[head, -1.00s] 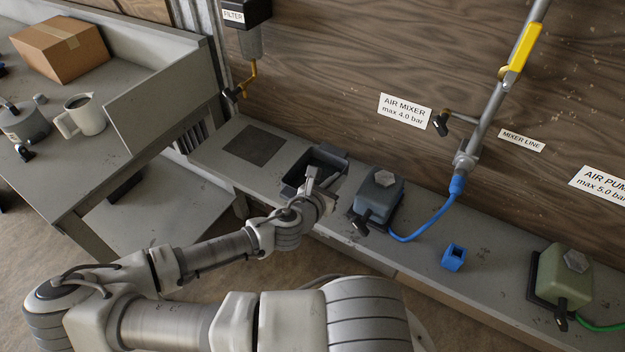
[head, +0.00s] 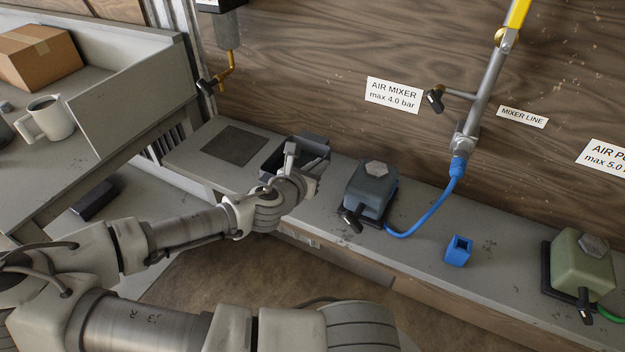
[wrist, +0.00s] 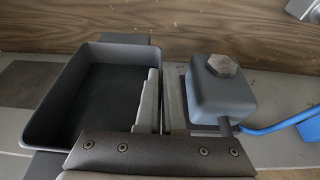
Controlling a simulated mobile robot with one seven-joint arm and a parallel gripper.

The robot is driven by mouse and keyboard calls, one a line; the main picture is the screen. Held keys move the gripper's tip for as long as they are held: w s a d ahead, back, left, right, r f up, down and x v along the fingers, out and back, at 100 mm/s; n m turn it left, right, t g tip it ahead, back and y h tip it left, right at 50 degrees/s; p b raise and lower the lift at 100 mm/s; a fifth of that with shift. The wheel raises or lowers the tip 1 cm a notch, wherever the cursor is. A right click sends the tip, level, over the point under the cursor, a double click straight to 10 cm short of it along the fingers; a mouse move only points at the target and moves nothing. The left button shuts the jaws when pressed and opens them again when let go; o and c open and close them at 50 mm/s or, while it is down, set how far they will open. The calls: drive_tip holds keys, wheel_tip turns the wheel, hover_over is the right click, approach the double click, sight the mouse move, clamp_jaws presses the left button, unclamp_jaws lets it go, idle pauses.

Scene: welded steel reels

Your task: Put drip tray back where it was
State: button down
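The drip tray (head: 272,165) is a dark grey, open, rectangular box over the bench, between the dark square plate and the blue-grey unit. In the wrist view the tray (wrist: 60,85) fills the left side and looks empty. My gripper (wrist: 161,100) has its fingers close together on the tray's right wall, one inside and one outside; it looks shut on that wall. In the head view my gripper (head: 291,160) comes over the tray's near right side and hides part of it. Dark pieces (wrist: 125,38) show beyond the tray's edges; whether the tray touches them I cannot tell.
The blue-grey unit (head: 368,190) with its blue hose (head: 432,228) stands close right of the tray. A blue block (head: 459,251) and a green unit (head: 582,263) are farther right. The dark square plate (head: 231,145) lies left. The wooden wall (head: 300,75) rises behind.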

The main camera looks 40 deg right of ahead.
sight(312, 159)
drive_tip(key=b, duration=0.1)
drive_tip(key=f+b, duration=0.1)
drive_tip(key=b, duration=0.1)
drive_tip(key=shift+w+d, duration=0.2)
drive_tip(key=shift+d, duration=0.15)
drive_tip(key=w+d+f, duration=0.1)
drive_tip(key=w, duration=0.1)
drive_tip(key=w+d+f+b, duration=0.1)
drive_tip(key=w, duration=0.1)
drive_tip(key=w+d+f, duration=0.1)
drive_tip(key=w, duration=0.1)
drive_tip(key=shift+w+d+f+b, duration=0.1)
drive_tip(key=shift+f+b, duration=0.2)
drive_tip(key=shift+f, duration=0.05)
drive_tip(key=shift+f+b, duration=0.65)
drive_tip(key=shift+f, duration=1.3)
drive_tip(key=c, duration=1.5)
unclamp_jaws()
drive_tip(key=shift+f, duration=0.25)
drive_tip(key=o, duration=0.5)
drive_tip(key=shift+c, duration=0.2)
